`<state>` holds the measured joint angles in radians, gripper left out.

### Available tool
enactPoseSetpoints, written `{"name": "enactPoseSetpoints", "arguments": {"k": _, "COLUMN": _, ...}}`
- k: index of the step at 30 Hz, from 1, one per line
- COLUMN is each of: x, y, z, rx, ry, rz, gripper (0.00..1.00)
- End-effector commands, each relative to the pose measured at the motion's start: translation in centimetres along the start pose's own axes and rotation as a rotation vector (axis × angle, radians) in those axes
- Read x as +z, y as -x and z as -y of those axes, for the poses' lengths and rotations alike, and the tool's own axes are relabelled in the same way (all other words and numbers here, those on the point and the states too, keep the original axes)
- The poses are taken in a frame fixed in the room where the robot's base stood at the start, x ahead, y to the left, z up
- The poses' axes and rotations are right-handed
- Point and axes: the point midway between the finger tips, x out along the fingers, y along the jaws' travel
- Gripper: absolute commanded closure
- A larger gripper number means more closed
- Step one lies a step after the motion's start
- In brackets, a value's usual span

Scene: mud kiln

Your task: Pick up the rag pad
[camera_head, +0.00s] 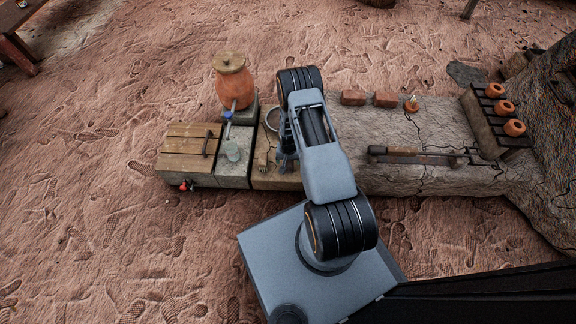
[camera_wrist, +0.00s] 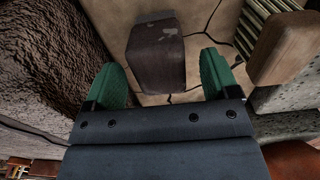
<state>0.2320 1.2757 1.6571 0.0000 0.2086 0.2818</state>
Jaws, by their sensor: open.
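In the wrist view, my gripper (camera_wrist: 164,78) has its two green fingers apart. A dark brown block-like piece with pale worn patches (camera_wrist: 156,55) lies ahead between the fingertips. It may be the rag pad, but I cannot tell for sure. I cannot tell whether either finger touches it. In the head view, my gripper (camera_head: 286,161) points down over the left part of the long worktop (camera_head: 435,180). My arm hides the spot below it, and no rag pad can be made out there.
A wooden-handled brush (camera_wrist: 284,47) lies close right of the fingers; it also shows in the head view (camera_head: 263,164). A rough brown mass (camera_wrist: 45,60) rises on the left. A lidded clay jar (camera_head: 235,85), wooden-lidded box (camera_head: 187,143), bricks (camera_head: 353,98) and pot rack (camera_head: 492,120) stand around.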

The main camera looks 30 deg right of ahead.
Motion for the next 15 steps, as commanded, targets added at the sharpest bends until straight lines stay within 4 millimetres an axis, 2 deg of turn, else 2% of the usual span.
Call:
{"name": "enactPoseSetpoints", "arguments": {"k": 1, "x": 0.1, "y": -1.3, "z": -0.1, "rx": 0.0, "ry": 0.0, "rz": 0.002, "gripper": 0.19}}
{"name": "enactPoseSetpoints", "arguments": {"k": 5, "x": 0.0, "y": -2.6, "z": 0.0, "rx": 0.0, "ry": 0.0, "rz": 0.001, "gripper": 0.19}}
{"name": "enactPoseSetpoints", "arguments": {"k": 12, "x": 0.0, "y": -2.5, "z": 0.0, "rx": 0.0, "ry": 0.0, "rz": 0.0, "gripper": 0.19}}
{"name": "enactPoseSetpoints", "arguments": {"k": 15, "x": 0.0, "y": -2.5, "z": 0.0, "rx": 0.0, "ry": 0.0, "rz": 0.0, "gripper": 0.29}}
